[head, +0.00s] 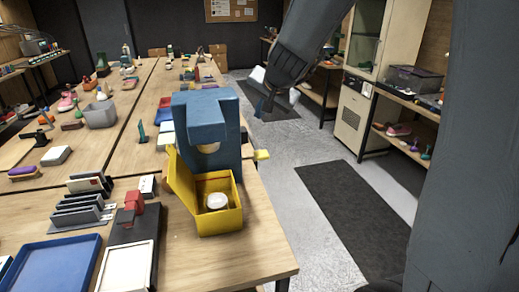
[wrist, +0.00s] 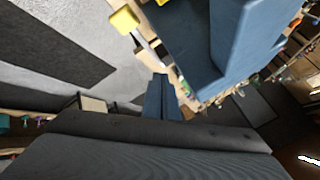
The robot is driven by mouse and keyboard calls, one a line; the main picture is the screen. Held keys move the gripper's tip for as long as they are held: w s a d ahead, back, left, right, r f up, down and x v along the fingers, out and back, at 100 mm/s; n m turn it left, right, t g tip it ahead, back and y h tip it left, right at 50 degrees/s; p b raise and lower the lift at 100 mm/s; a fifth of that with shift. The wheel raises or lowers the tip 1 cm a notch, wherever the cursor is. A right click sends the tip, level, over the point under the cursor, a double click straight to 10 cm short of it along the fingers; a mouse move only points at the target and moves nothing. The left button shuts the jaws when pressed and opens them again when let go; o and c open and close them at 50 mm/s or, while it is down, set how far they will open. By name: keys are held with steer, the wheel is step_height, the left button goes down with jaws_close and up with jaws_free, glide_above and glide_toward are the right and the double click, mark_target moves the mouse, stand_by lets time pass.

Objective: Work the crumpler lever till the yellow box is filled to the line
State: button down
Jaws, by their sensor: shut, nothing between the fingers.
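The blue crumpler (head: 207,112) stands on the table. Its lever ends in a yellow handle (head: 262,154) sticking out on the right, also seen at the top of the wrist view (wrist: 124,20). The yellow box (head: 221,219) sits open in front of the crumpler, its lid raised on the left.
A red-and-black device (head: 134,205), a blue tray (head: 52,264) and a grey rack (head: 82,208) occupy the table to the left. The floor right of the table is open, with a dark mat (head: 352,215). Shelves (head: 405,95) stand at the far right.

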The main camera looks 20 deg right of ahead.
mark_target(261, 151)
steer(key=shift+f, duration=0.1)
steer(key=f+b, duration=0.5)
steer(key=b, duration=0.1)
steer(key=f+b, duration=0.3)
steer(key=shift+s+f, duration=0.3)
steer(key=shift+f, duration=0.05)
steer(key=shift+f, duration=0.15)
stand_by(1.8)
steer(key=shift+f+b, duration=0.25)
steer(key=shift+b, duration=0.25)
